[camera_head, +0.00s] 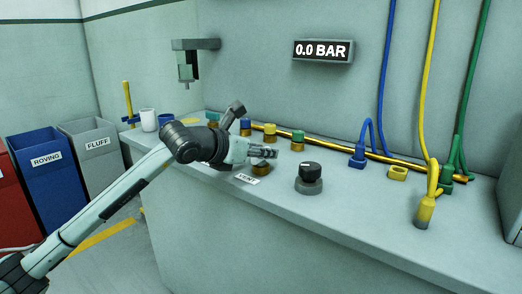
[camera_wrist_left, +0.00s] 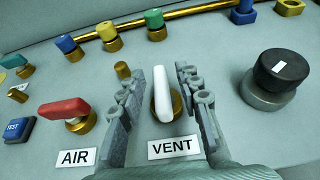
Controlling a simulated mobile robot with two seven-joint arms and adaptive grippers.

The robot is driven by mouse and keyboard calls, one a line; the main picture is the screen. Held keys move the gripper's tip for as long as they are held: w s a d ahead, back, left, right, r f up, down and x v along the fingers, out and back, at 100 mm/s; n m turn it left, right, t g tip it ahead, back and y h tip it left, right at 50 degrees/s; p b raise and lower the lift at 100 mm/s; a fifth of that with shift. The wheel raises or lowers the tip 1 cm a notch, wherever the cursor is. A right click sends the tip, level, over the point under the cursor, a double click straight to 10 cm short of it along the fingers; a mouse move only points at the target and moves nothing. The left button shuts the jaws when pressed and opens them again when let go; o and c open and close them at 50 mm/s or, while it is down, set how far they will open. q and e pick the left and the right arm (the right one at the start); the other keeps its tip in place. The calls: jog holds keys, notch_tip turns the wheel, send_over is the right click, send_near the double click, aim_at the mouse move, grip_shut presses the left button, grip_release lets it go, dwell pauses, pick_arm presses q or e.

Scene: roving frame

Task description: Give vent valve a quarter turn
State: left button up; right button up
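The vent valve has a white lever handle (camera_wrist_left: 162,94) on a brass base, behind the VENT label (camera_wrist_left: 171,149) in the left wrist view. The handle points roughly away from me, along the line of my fingers. In the head view the brass base (camera_head: 261,169) shows under my gripper and the handle is mostly hidden. My left gripper (camera_wrist_left: 160,84) is open, with one finger on each side of the white handle and a gap on both sides. In the head view it (camera_head: 266,151) is low over the bench at the valve. My right gripper is not in view.
A red-handled AIR valve (camera_wrist_left: 63,112) stands left of the vent valve, and a black knob (camera_wrist_left: 277,74) stands right. Blue, yellow and green capped fittings (camera_wrist_left: 114,37) line the back along a brass pipe. The wall display (camera_head: 323,50) reads 0.0 BAR.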

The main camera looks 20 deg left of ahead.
pick_arm(q)
grip_shut()
